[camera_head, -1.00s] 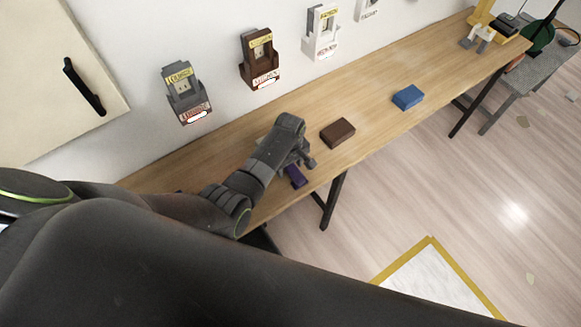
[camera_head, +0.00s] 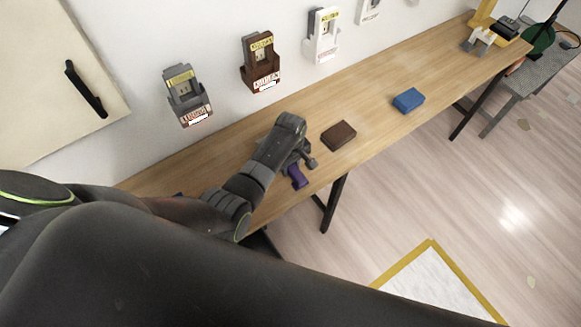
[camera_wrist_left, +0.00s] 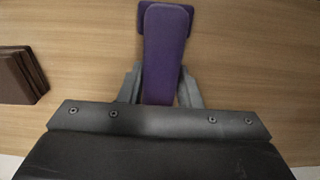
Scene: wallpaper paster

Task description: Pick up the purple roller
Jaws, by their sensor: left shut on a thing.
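The purple roller (camera_head: 297,176) shows at the front edge of the wooden table (camera_head: 375,97), partly hidden by my left gripper (camera_head: 303,163) in the head view. In the left wrist view the purple roller (camera_wrist_left: 165,50) lies lengthwise between the two fingers of my left gripper (camera_wrist_left: 163,92). The fingers are shut on its narrower part, and its wide end points away from the wrist. I cannot tell whether it is lifted clear of the table. My right gripper is not in view.
A brown block (camera_head: 338,135) lies just right of the left gripper, and a blue block (camera_head: 408,100) lies farther right. Wall holders in grey (camera_head: 187,95), brown (camera_head: 260,62) and white (camera_head: 323,35) hang behind the table. The table between the blocks is clear.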

